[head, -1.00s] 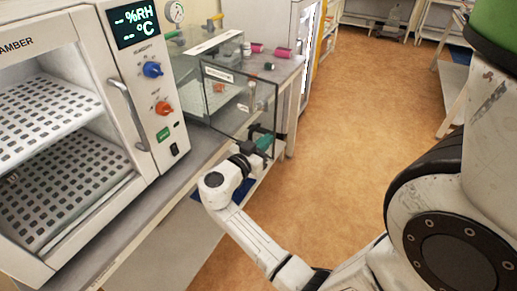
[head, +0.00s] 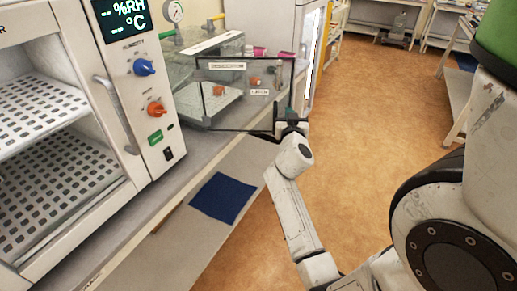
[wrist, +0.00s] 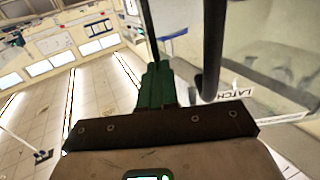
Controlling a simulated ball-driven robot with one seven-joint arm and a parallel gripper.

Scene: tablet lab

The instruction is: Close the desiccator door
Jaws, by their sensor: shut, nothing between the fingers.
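The desiccator (head: 215,42) is a clear box on the bench in the head view. Its clear, dark-edged door (head: 240,112) stands ajar, its free right edge out past the bench front. A white LATCH label (head: 259,92) is on the pane. My gripper (head: 289,113), with green fingers, is at the lower free corner of the door; whether it touches is unclear. In the wrist view the shut green fingers (wrist: 156,84) hold nothing. A dark upright bar of the door (wrist: 213,50) and the LATCH label (wrist: 232,92) are just right of them.
A white chamber (head: 75,110) with knobs and a handle stands on the bench at left. A gauge (head: 173,11) and pink items (head: 285,56) are around the desiccator. The floor (head: 365,110) to the right is clear.

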